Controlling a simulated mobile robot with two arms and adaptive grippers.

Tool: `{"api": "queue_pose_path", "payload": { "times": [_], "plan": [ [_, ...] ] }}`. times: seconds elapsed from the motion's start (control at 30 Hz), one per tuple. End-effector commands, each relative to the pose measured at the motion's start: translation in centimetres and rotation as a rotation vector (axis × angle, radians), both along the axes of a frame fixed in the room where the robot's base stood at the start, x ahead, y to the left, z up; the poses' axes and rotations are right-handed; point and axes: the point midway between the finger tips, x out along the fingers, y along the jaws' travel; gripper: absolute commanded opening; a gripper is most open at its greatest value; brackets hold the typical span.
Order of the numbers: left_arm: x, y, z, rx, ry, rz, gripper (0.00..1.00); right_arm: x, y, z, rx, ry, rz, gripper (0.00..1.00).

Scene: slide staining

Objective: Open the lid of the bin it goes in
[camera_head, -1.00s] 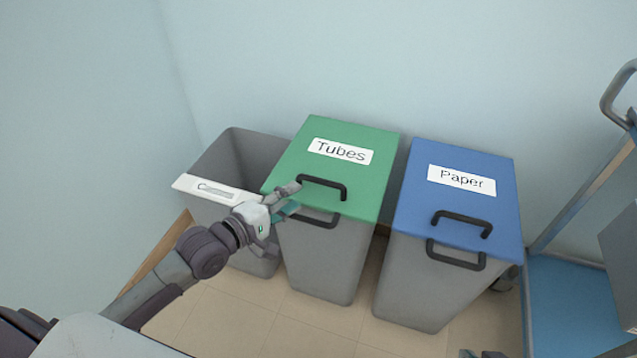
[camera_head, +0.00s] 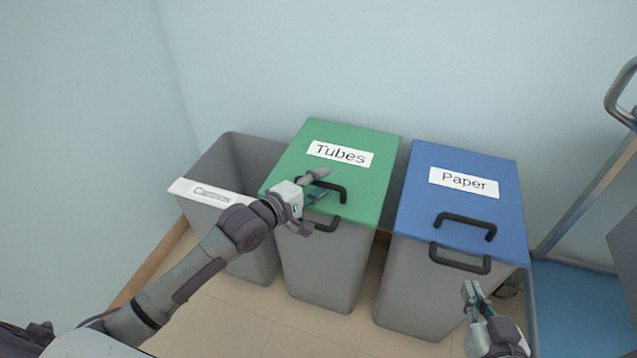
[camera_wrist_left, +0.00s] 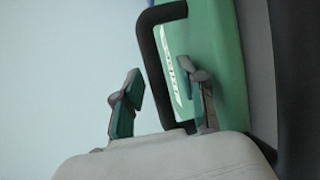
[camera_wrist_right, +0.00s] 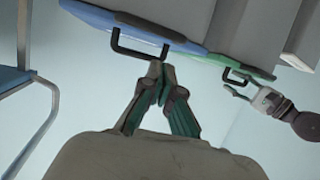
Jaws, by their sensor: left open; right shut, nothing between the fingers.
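The green lid marked "Tubes" (camera_head: 362,178) lies closed on a grey bin (camera_head: 322,262). Its dark lid handle (camera_head: 343,190) stands up near the front edge. My left gripper (camera_head: 320,184) is open at this handle; in the left wrist view the handle (camera_wrist_left: 150,45) runs between the two fingers, and I cannot tell whether they touch it. The blue lid marked "Paper" (camera_head: 428,210) lies closed on another grey bin (camera_head: 405,290), with a dark lid handle (camera_head: 466,220). My right gripper (camera_head: 470,292) is shut and empty, in front of the Paper bin and below its handles.
A grey bin (camera_head: 222,165) at the left stands open, with a white labelled strip (camera_head: 182,189) at its front; the label is hard to read. A blue-shelved cart (camera_head: 575,290) stands at the right. Walls close off the back and left. Floor (camera_head: 240,325) shows in front.

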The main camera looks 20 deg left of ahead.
Motion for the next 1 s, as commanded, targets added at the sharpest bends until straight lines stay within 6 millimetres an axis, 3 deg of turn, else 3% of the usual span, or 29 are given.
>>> {"api": "queue_pose_path", "payload": {
  "times": [0.03, 0.27, 0.3, 0.83, 1.0],
  "plan": [
    [0.0, 0.0, 0.0, 0.0, 0.0, 0.0, 0.4, 0.0, 0.0, 0.0, 0.0, 0.001, 0.0, 0.0],
    [0.0, 0.0, 0.0, 0.0, 0.0, 0.0, 0.01, 0.0, 0.0, 0.0, 0.0, 0.002, 0.0, 0.0],
    [0.0, 0.0, 0.0, 0.0, 0.0, 0.0, 0.0, 0.0, 0.0, 0.0, 0.0, 0.002, 0.0, 0.0],
    [0.0, 0.0, 0.4, 0.001, 0.006, 0.0, 0.0, -0.1, -0.1, -0.1, -0.006, 0.026, -0.001, 0.0],
    [0.2, 0.0, 1.2, 0.0, 0.021, 0.002, 0.0, -1.2, -0.7, -3.2, -0.042, 0.176, -0.01, 0.0]
  ]
}}
